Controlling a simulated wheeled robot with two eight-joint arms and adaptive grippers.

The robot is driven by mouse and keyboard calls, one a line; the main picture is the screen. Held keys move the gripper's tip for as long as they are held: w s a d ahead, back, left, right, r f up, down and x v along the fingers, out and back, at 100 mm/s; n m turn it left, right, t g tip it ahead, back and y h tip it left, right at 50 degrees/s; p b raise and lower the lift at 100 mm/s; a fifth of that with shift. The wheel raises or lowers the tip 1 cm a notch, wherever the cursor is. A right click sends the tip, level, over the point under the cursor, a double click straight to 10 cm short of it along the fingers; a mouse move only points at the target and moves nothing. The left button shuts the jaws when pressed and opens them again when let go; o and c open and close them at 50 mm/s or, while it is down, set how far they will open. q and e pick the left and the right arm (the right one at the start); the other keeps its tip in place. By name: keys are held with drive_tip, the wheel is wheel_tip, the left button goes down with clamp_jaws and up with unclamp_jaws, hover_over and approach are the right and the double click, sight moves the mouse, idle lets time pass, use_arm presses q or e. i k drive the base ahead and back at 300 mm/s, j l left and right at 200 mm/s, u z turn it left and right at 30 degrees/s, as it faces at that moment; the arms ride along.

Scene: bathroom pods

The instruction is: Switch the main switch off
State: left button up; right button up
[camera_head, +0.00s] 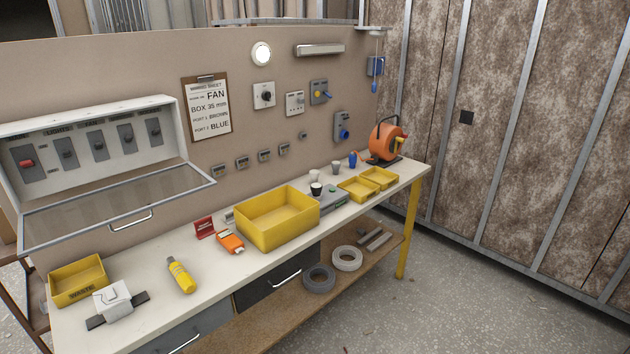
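A grey switch panel (92,125) is fixed to the wall at the left, with several switches in a row. The leftmost switch (28,165) has a red part on a dark plate and looks like the main switch; its label is too small to read. The other switches, such as the second one (66,153), are dark grey. The panel's clear framed cover (125,218) is open and hangs out over the bench, below the switches. I cannot tell the red switch's position for sure. Neither of my grippers is in view.
The workbench (160,318) carries a yellow waste bin (78,281), a white block with dark strips (116,300), a yellow bottle (181,275), an orange tool (230,242) and a large yellow crate (277,232). An orange cable reel (386,142) stands at the far end.

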sight(29, 163)
drive_tip(key=u, duration=1.25)
